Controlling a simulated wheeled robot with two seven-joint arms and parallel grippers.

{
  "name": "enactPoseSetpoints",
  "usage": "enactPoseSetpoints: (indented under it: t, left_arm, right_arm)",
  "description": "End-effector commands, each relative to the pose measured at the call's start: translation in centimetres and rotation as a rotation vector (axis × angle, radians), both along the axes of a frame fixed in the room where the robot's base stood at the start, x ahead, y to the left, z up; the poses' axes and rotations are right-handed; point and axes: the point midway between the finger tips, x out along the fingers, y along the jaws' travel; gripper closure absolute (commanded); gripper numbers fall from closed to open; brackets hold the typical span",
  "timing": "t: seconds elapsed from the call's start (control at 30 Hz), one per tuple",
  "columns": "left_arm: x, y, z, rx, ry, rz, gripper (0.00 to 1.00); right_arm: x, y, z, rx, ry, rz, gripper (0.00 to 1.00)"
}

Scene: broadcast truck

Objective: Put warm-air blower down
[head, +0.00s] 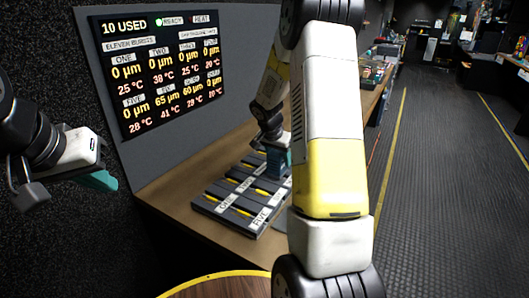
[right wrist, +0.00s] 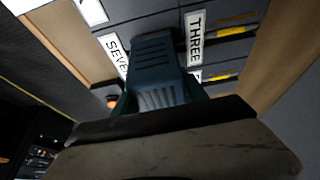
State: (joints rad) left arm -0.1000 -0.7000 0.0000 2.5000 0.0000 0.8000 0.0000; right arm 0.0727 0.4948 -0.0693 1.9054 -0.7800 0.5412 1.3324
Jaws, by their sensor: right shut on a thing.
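The warm-air blower (right wrist: 155,72) is a blue-grey vented block, seen close up in the right wrist view. It also shows in the head view as a small teal block (head: 277,165) over the far right part of the labelled rack. My right gripper (right wrist: 160,95) is shut on it, with green fingers at its two sides. I cannot tell whether the blower touches the rack. My right arm hides part of the rack. My left gripper (head: 98,181) hangs empty at the left, away from the bench; its finger gap is not clear.
The dark rack (head: 218,207) has labelled slots with yellow pieces and lies on the wooden bench (head: 163,200). A display panel (head: 160,70) stands behind it. A round wooden top with a yellow edge (head: 225,286) is at the front. The aisle floor at right is clear.

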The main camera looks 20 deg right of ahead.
Motion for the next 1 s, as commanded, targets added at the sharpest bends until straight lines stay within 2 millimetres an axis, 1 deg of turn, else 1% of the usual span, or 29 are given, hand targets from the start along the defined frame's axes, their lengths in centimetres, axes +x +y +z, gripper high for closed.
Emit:
enactPoseSetpoints:
  t: [0.17,0.2,0.27,0.3,0.67,0.77,0.83,1.0]
  left_arm:
    - [0.0,0.0,0.0,0.000,0.000,0.000,1.00]
    - [0.0,0.0,0.0,0.000,0.000,0.000,1.00]
    - [0.0,0.0,0.0,0.000,0.000,0.000,1.00]
    - [0.0,0.0,0.0,0.000,0.000,0.000,1.00]
    - [0.0,0.0,0.0,0.000,0.000,0.000,1.00]
    - [0.0,0.0,0.0,0.000,0.000,0.000,1.00]
    - [0.0,0.0,0.0,0.000,0.000,0.000,1.00]
    - [0.0,0.0,0.0,0.000,0.000,0.000,1.00]
  right_arm:
    - [0.0,0.0,-0.4,0.000,-0.001,0.000,1.00]
    - [0.0,0.0,-0.5,0.000,0.000,0.000,0.47]
    - [0.0,0.0,-0.5,0.000,0.000,0.000,0.35]
    - [0.0,0.0,-0.5,0.000,0.000,0.000,0.28]
    - [0.0,0.0,-0.2,0.001,-0.001,-0.001,0.27]
    - [-0.1,0.2,0.8,0.000,-0.003,-0.001,0.27]
    - [-0.3,0.6,1.9,0.000,-0.004,0.001,0.27]
    - [-1.3,1.6,5.4,0.000,-0.006,0.001,0.27]
